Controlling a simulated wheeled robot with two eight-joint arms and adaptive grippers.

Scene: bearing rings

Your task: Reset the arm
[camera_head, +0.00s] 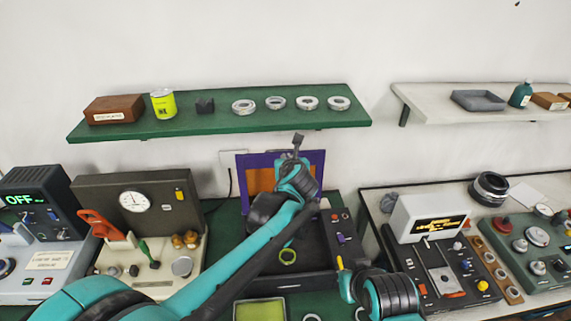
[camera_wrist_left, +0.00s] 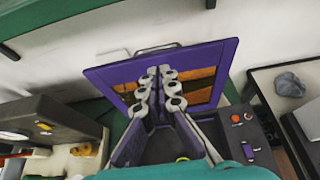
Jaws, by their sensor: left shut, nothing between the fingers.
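My left gripper (camera_head: 298,140) reaches up from the teal left arm, its fingers pointing up in front of the purple-framed panel, just below the green shelf. In the left wrist view the two jointed fingers (camera_wrist_left: 166,75) are together with nothing between them, in front of the purple panel (camera_wrist_left: 213,68). Part of my right arm shows at the bottom right of the head view; its gripper cannot be made out.
Several metal rings (camera_head: 276,102) lie on the green shelf (camera_head: 212,124) with a yellow can (camera_head: 163,104) and a brown box (camera_head: 114,109). A gauge machine (camera_head: 140,210) stands left. Control boxes (camera_head: 440,262) crowd the right bench.

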